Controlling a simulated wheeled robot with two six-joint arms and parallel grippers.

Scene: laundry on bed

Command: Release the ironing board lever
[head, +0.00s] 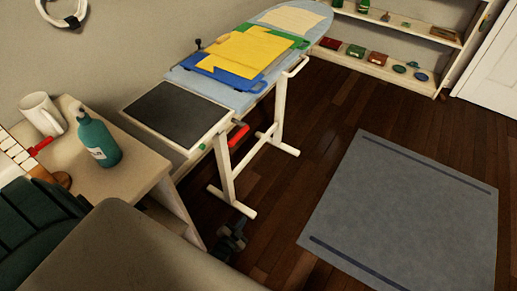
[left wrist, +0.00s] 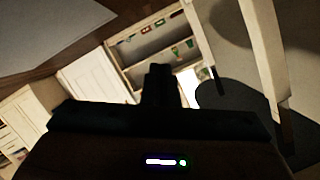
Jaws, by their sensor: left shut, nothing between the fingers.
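The ironing board (head: 222,92) stands on white legs, with a blue cover and a dark pad at its near end. A red lever (head: 238,134) shows under the board near that pad, beside a leg. My left gripper (head: 232,236) is low near the floor by the board's near foot, below and apart from the lever. It is shut and empty; its closed fingers also show dark in the left wrist view (left wrist: 160,84). The lever cannot be made out in the left wrist view. My right gripper is not in view.
Folded yellow cloth (head: 250,52) lies on the board. A side table (head: 135,164) at left holds a teal bottle (head: 98,138) and a white mug (head: 42,113). A grey rug (head: 405,210) lies right on open wooden floor. Shelves (head: 400,50) stand at the back.

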